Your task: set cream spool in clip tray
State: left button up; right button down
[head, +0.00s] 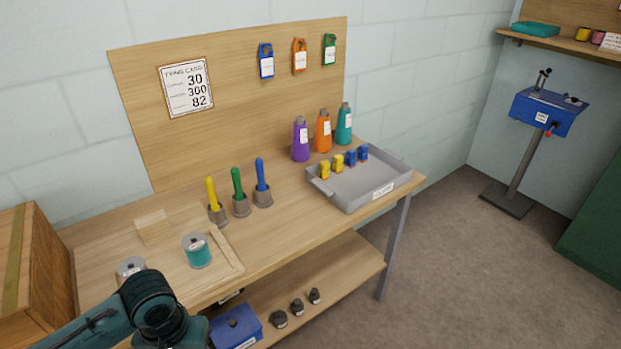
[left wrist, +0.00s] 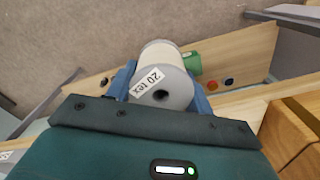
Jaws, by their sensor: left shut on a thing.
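In the left wrist view my left gripper (left wrist: 163,85) is shut on the cream spool (left wrist: 160,55), with one blue finger on each side. The spool's grey end with a dark hole and a "20 tex" label faces the camera. In the head view my left arm comes in at the lower left; its fingers and the held spool are not visible there. The grey clip tray (head: 378,200) is at the right end of the bench, with yellow and blue clips along its back left side. Its front middle is bare.
A teal spool (head: 197,250) and another spool (head: 131,268) stand on the left of the bench (head: 285,235). Three coloured-handled tools in grey holders stand mid-bench. Purple (head: 300,140), orange and teal bottles stand behind the tray. A wooden box (head: 40,265) is at far left.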

aim_at(366, 184)
jog(key=i+l, duration=0.1)
jog(key=l, duration=0.25)
jog(key=i+l, duration=0.1)
jog(key=l, duration=0.25)
jog(key=i+l, duration=0.1)
jog(key=l, duration=0.3)
jog(key=i+l, duration=0.15)
jog(key=l, duration=0.2)
jog(key=i+l, duration=0.1)
jog(key=l, duration=0.25)
jog(key=i+l, duration=0.65)
jog(key=i, duration=0.55)
